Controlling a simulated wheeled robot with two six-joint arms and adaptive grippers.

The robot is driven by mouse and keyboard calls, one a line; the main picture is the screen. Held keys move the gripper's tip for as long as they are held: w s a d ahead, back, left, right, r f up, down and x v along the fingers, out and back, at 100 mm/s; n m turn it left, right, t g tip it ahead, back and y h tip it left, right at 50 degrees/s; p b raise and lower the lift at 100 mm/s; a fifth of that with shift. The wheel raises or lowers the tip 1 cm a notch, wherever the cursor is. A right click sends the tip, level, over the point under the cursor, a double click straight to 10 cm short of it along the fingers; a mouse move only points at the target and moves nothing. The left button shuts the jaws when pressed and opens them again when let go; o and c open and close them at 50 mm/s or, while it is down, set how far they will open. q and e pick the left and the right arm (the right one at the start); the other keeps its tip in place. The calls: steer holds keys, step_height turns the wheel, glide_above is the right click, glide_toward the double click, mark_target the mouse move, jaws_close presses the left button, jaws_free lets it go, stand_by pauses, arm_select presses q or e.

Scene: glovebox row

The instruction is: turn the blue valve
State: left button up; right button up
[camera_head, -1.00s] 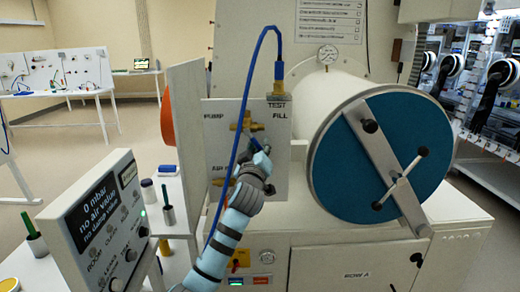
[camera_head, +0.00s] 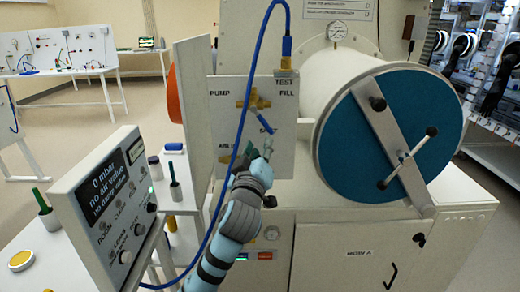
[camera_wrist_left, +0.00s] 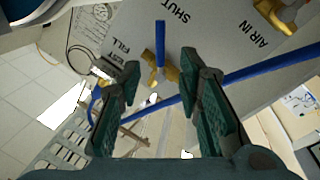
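The blue valve lever (camera_head: 266,124) sits on a brass body (camera_head: 257,103) on the pale panel, between the PUMP and FILL labels. It slants down and to the right in the head view. In the left wrist view, the blue lever (camera_wrist_left: 160,42) stands upright in the picture above its brass body (camera_wrist_left: 160,76). My left gripper (camera_head: 262,148) is just below the lever in the head view. In the left wrist view its two green fingers (camera_wrist_left: 160,64) are apart, with the lever framed between them and nothing visibly held. Whether they touch it I cannot tell. My right gripper is out of view.
A blue hose (camera_head: 239,150) loops down across the panel beside my left arm. A readout box (camera_head: 105,205) shows 0 mbar at the left. A large cylinder with a blue door (camera_head: 375,150) and crossed handle stands right of the panel. A gauge (camera_head: 337,30) is above.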

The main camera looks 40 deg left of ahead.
mark_target(262, 121)
arm_select(q)
steer(key=shift+f, duration=0.15)
steer(key=shift+c, duration=1.3)
steer(key=f+p, duration=0.1)
steer(key=a+m+g+p, duration=0.1)
steer(key=shift+s+f+p, duration=0.25)
steer(key=shift+f+p, duration=0.05)
steer(key=shift+f, duration=0.1)
steer(key=c, duration=0.3)
step_height(262, 121, down, 7)
steer(key=m+h+p, duration=0.1)
steer(key=m+g+h+p, duration=0.1)
steer(key=h+p, duration=0.1)
steer(key=shift+w+a+r+p, duration=0.1)
steer(key=shift+a+r+p, duration=0.1)
steer(key=shift+p, duration=0.1)
jaws_close()
step_height(262, 121, down, 6)
steer(key=s+d+n+h+p, duration=0.15)
steer(key=n+h+p, duration=0.25)
steer(key=h, duration=0.4)
steer(key=s+a+r+n+t+y, duration=0.3)
steer(key=a+r+n+t+y, duration=0.25)
steer(key=a+r+n, duration=0.5)
steer(key=w+d+r+n+b, duration=0.1)
steer(key=w+d+r+b, duration=0.1)
steer(key=w, duration=0.9)
steer(key=shift+w+d+r+n+t, duration=0.35)
steer(key=shift+w+d+r+t, duration=0.1)
steer(key=shift+d+r, duration=0.1)
